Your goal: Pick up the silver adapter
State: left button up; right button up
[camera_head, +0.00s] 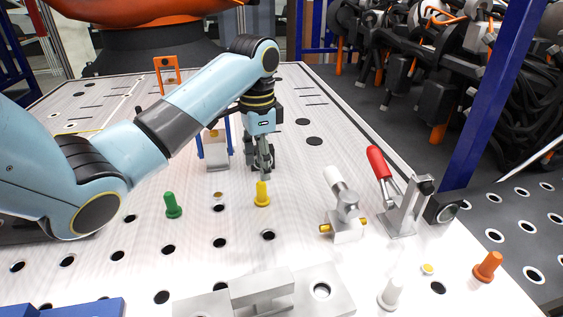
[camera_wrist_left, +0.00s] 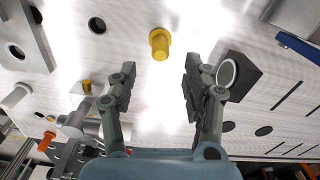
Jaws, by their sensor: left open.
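A silver fitting (camera_head: 346,222) with a pale cylindrical top and brass ends stands on the perforated table, right of centre; I take it to be the silver adapter, but cannot be sure. It also shows at the lower left in the left wrist view (camera_wrist_left: 78,122). My left gripper (camera_head: 263,166) is open and empty, pointing down over the table, behind a yellow peg (camera_head: 262,194) and left of and beyond the fitting. In the wrist view its fingers (camera_wrist_left: 158,80) are spread, with the yellow peg (camera_wrist_left: 160,43) beyond them. My right gripper is out of view.
A red-handled clamp (camera_head: 388,180) stands right of the fitting. A green peg (camera_head: 172,205), white peg (camera_head: 390,293) and orange peg (camera_head: 488,267) stand around. A grey holed block (camera_head: 270,293) lies in front. A dark block (camera_wrist_left: 236,76) sits near one finger in the wrist view.

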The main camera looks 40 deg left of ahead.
aim_at(279, 291)
jog(key=k+l, duration=0.15)
jog(key=k, duration=0.5)
jog(key=k+l, duration=0.1)
jog(key=k, duration=0.6)
jog(key=k+l, duration=0.15)
jog(key=k, duration=0.5)
